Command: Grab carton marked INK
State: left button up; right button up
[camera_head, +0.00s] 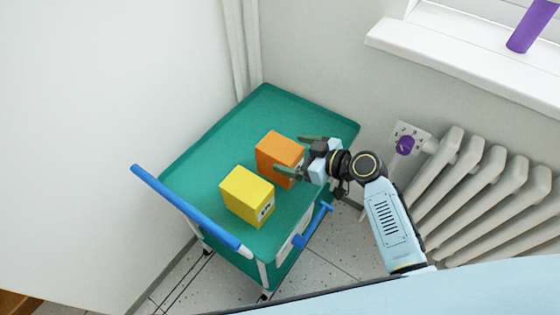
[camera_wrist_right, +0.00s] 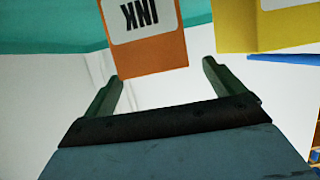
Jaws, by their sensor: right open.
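The orange carton (camera_head: 275,152) stands on the green top of a cart (camera_head: 220,150). In the right wrist view the orange carton (camera_wrist_right: 150,55) carries a white label reading INK, seen upside down. My right gripper (camera_head: 293,157) is open at the carton's right side in the head view, one finger behind it and one in front. In the right wrist view the fingers of the right gripper (camera_wrist_right: 162,80) are apart, with the carton's end ahead between them. I cannot tell whether they touch it. My left gripper is not in view.
A yellow carton (camera_head: 243,195) stands close beside the orange one, also in the right wrist view (camera_wrist_right: 262,25). The cart has a blue handle (camera_head: 190,208). A wall is behind it, and a radiator (camera_head: 490,190) and windowsill (camera_head: 470,60) are at the right.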

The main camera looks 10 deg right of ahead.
aim_at(282, 148)
jog(key=b+x, duration=0.1)
jog(key=x, duration=0.4)
jog(key=shift+w+d, duration=0.15)
jog(key=shift+d, duration=0.1)
jog(key=shift+w+a, duration=0.15)
jog(key=shift+a, duration=0.05)
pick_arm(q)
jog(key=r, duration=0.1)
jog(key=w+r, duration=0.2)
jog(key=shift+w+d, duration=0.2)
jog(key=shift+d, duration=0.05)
pick_arm(e)
jog(key=c, duration=1.7)
jog(key=shift+c, duration=0.8)
jog(key=shift+r, duration=0.2)
